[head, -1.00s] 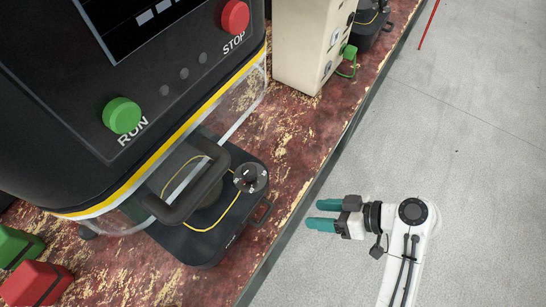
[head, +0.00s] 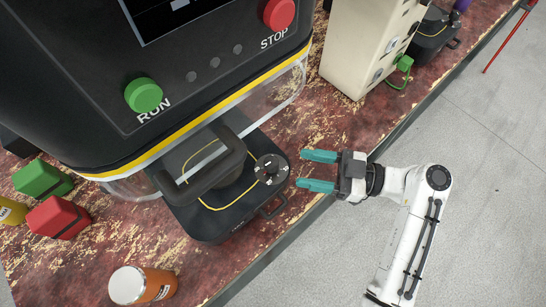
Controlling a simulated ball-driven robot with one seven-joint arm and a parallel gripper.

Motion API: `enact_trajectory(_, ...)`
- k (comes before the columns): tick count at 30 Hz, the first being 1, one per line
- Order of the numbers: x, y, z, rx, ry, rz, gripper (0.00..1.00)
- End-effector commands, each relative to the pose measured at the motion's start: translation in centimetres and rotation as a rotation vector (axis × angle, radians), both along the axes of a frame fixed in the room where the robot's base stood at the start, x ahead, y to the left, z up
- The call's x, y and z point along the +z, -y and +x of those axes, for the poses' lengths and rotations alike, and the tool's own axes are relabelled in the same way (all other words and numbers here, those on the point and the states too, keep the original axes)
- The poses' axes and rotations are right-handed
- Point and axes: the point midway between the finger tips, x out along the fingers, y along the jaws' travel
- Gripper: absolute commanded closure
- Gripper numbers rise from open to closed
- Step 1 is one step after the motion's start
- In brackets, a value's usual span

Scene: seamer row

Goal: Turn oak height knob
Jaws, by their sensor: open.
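A dark round knob (head: 268,168) with a raised grip and pale marks sits on the front right corner of the black machine base (head: 212,221). I cannot tell from the picture whether this is the oak height knob. My gripper (head: 317,171) is open and empty, its two teal fingers pointing left toward the knob. The fingertips are just right of the knob and appear apart from it. A black looped handle (head: 213,182) stands to the left of the knob.
The machine front has a green RUN button (head: 143,95) and a red STOP button (head: 279,14). A beige box (head: 365,50) stands behind. Open floor (head: 470,190) lies right.

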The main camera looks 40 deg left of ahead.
Motion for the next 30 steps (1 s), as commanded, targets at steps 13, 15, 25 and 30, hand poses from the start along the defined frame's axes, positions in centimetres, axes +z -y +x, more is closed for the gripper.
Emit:
enact_trajectory(13,0.1,-6.2,-4.1,0.002,-0.001,-0.003,0.42)
enact_trajectory(15,0.0,-6.7,-4.4,0.0,-0.001,-0.003,0.42)
enact_trajectory(25,-0.1,-7.3,-4.7,-0.001,-0.001,-0.004,0.42)
enact_trajectory(30,0.0,-7.2,-4.7,-0.001,-0.001,-0.004,0.51)
